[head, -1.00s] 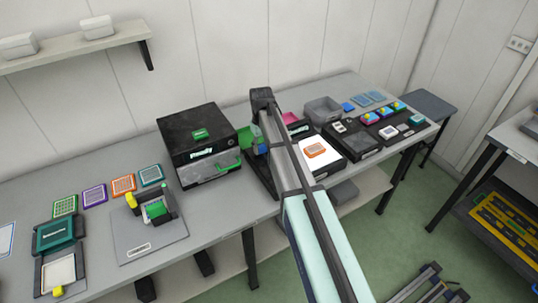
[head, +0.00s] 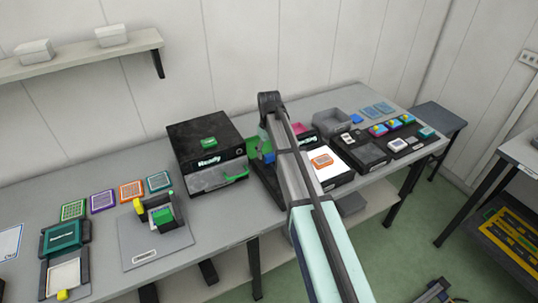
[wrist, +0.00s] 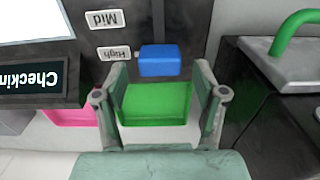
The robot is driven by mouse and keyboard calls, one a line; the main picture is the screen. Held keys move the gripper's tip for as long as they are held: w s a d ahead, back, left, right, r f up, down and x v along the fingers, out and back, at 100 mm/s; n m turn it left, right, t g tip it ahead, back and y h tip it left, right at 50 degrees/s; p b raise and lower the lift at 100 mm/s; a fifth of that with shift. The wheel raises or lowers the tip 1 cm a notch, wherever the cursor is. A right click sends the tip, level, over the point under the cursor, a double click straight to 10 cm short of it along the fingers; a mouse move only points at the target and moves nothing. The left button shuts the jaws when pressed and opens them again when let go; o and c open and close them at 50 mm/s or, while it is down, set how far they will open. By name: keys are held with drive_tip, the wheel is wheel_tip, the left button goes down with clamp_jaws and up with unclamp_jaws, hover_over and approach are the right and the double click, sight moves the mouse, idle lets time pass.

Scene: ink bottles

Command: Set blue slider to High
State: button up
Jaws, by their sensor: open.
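The blue slider (wrist: 159,60) is a small block on a dark panel in the wrist view. It sits beside the upside-down High label (wrist: 114,53), roughly level with it. The Mid label (wrist: 105,19) is farther up the picture. My gripper (wrist: 160,82) is open, its two fingertips just below the slider in the picture and apart from each other. A green block (wrist: 155,103) shows between the fingers; I cannot tell whether they touch it. In the head view my arm hides most of the panel, and a small blue patch (head: 268,157) shows beside it.
A black machine (head: 207,150) reading Ready stands left of my arm; its green handle (wrist: 295,30) shows close on the right in the wrist view. A display reading Checking (wrist: 38,82) and a pink piece (wrist: 72,117) lie left there. Trays crowd the table's right end.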

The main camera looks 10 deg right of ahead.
sight(269, 154)
wheel_tip(269, 154, up, 10)
idle(0.4)
